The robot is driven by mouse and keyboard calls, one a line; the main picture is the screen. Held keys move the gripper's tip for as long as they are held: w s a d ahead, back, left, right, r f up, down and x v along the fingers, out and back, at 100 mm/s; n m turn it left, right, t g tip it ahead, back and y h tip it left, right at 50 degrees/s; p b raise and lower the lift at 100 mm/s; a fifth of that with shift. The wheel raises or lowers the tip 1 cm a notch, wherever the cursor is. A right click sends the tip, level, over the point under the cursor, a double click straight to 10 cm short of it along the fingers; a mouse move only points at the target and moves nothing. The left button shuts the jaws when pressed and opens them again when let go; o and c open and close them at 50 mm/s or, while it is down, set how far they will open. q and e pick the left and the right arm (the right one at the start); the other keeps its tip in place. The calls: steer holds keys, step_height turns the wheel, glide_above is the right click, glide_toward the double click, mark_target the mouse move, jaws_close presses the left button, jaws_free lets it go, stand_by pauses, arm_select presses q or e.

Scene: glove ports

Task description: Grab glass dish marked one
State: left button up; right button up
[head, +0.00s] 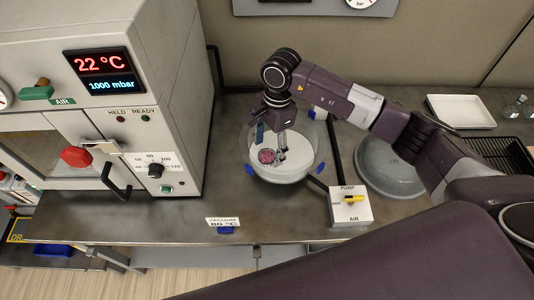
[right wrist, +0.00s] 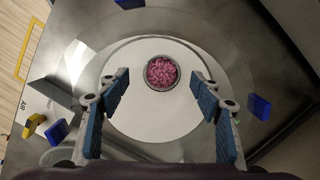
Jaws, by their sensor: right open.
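A small round dish (head: 267,156) with pink-red granular contents lies on the white plate inside a large open glass bowl (head: 313,168). In the right wrist view the dish (right wrist: 161,72) sits just beyond the space between the fingertips. No number is readable on it. My right gripper (head: 276,150) reaches down into the bowl, pointing at the plate. Its blue-padded fingers (right wrist: 160,82) are spread and empty, one on each side of the dish, and I see no contact. My left gripper is not in view.
A vacuum oven (head: 175,120) reading 22 °C stands left of the bowl. A pump/air valve box (head: 350,206) stands in front, right. A white tray (head: 460,111) and black rack (head: 500,155) are farther right. The front bench is mostly clear.

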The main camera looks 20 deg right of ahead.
mark_target(267, 158)
step_height(267, 158, down, 2)
steer(key=shift+w+a+f, duration=0.1)
steer(key=shift+w+a, duration=0.05)
steer(key=shift+f, duration=0.1)
steer(key=c, duration=1.2)
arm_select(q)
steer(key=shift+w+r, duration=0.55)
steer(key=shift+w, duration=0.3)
arm_select(e)
steer(key=shift+c, duration=0.2)
